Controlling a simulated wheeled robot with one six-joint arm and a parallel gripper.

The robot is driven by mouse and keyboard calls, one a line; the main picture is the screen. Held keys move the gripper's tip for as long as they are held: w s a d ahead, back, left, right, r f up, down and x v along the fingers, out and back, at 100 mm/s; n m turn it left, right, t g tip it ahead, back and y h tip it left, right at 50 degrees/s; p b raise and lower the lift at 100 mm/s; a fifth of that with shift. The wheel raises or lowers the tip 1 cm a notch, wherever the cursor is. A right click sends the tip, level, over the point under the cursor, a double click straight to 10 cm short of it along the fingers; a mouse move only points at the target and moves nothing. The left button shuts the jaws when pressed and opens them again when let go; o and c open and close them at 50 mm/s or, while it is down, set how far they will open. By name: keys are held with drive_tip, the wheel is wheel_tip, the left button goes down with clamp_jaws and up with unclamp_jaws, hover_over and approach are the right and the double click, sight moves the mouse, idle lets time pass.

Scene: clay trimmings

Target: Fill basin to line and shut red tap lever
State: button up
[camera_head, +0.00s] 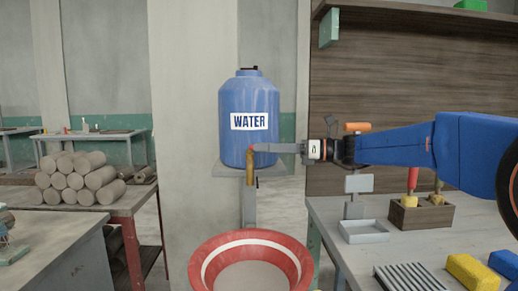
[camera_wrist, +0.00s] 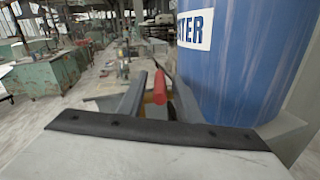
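The blue water tank (camera_head: 249,100), labelled WATER, stands on a grey ledge; its side fills the right of the wrist view (camera_wrist: 245,70). A brass tap (camera_head: 251,172) hangs at its front. The red tap lever (camera_wrist: 160,87) lies between the two fingers of my gripper (camera_wrist: 158,98), with a gap visible on either side, so my gripper is open around it. In the head view my gripper (camera_head: 278,148) reaches in from the right at lever height. The red basin (camera_head: 207,262) with a white line inside stands below. Its inside looks grey; I cannot tell the water level or any flow.
A workbench (camera_head: 400,252) at the right holds a grey tray (camera_head: 362,231), a wooden tool box (camera_head: 420,214), a ribbed grey rack (camera_head: 409,279) and a yellow block (camera_head: 471,271). Clay logs (camera_head: 80,178) are stacked on a table at the left.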

drive_tip(key=shift+x, duration=1.25)
clamp_jaws()
drive_tip(key=shift+s+t, duration=0.1)
drive_tip(key=shift+t, duration=0.2)
drive_tip(key=shift+s+a+m+t+h, duration=0.1)
drive_tip(key=shift+s+m+t+h, duration=0.1)
drive_tip(key=shift+m+t+h, duration=0.85)
drive_tip(key=shift+s+a+m+t+h, duration=0.15)
drive_tip(key=shift+m+t+h, duration=0.25)
drive_tip(key=shift+m+t, duration=0.8)
drive_tip(key=shift+s+a+m+t+h, duration=0.1)
drive_tip(key=shift+s+m+t+h, duration=0.15)
drive_tip(key=shift+m+t+h, duration=0.9)
drive_tip(key=shift+n+t, duration=0.3)
drive_tip(key=shift+t, duration=0.4)
